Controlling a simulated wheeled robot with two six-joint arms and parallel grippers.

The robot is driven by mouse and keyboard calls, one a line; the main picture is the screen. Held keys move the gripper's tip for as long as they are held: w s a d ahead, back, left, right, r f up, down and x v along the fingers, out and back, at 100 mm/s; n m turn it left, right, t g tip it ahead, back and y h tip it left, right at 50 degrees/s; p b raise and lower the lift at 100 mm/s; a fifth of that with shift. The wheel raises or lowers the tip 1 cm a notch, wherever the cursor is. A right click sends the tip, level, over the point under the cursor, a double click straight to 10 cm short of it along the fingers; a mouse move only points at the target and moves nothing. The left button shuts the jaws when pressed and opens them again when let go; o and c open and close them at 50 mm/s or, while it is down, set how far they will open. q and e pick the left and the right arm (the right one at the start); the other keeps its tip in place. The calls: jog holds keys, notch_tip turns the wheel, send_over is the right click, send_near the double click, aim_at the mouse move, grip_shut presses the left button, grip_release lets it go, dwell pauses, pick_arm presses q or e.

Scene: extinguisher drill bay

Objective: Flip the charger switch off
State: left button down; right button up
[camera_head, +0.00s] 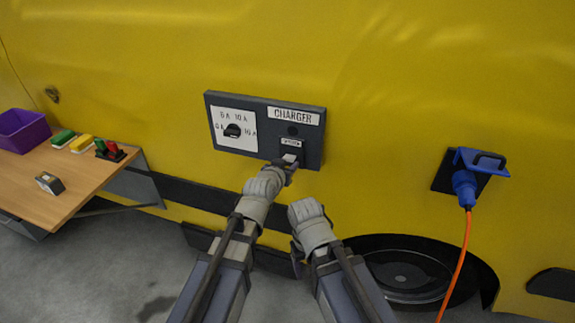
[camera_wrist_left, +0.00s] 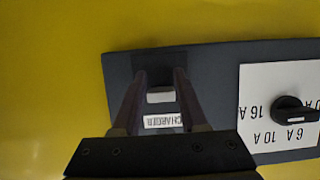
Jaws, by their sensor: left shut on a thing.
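The charger panel (camera_head: 265,151) is a dark grey plate on a yellow body side. The charger switch (camera_head: 289,157) is a small light rocker in a dark housing at its lower right, under a small label. My left gripper (camera_head: 291,165) is at the switch, shut on it. In the left wrist view the switch (camera_wrist_left: 161,96) shows as a pale block between my two fingers (camera_wrist_left: 163,85); its on or off position cannot be told. My right arm ends just below and right of the left one, its jaws hidden behind the wrist.
A rotary dial (camera_head: 233,130) with amp marks is left on the panel. A blue plug (camera_head: 465,183) with an orange cable is at the right. A wooden table (camera_head: 85,184) at the left holds a purple bin (camera_head: 22,130) and several small items.

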pick_arm(q)
jog(key=shift+f+t+b, duration=0.6)
jog(key=shift+t+b, duration=0.1)
jog(key=shift+b, duration=1.25)
jog(key=shift+w+r+t+h+b, duration=0.1)
jog(key=shift+r+t+h+b, duration=0.1)
jog(key=shift+t+h+b, duration=0.3)
jog(key=shift+c, duration=2.2)
grip_release()
jog(key=shift+r, duration=0.1)
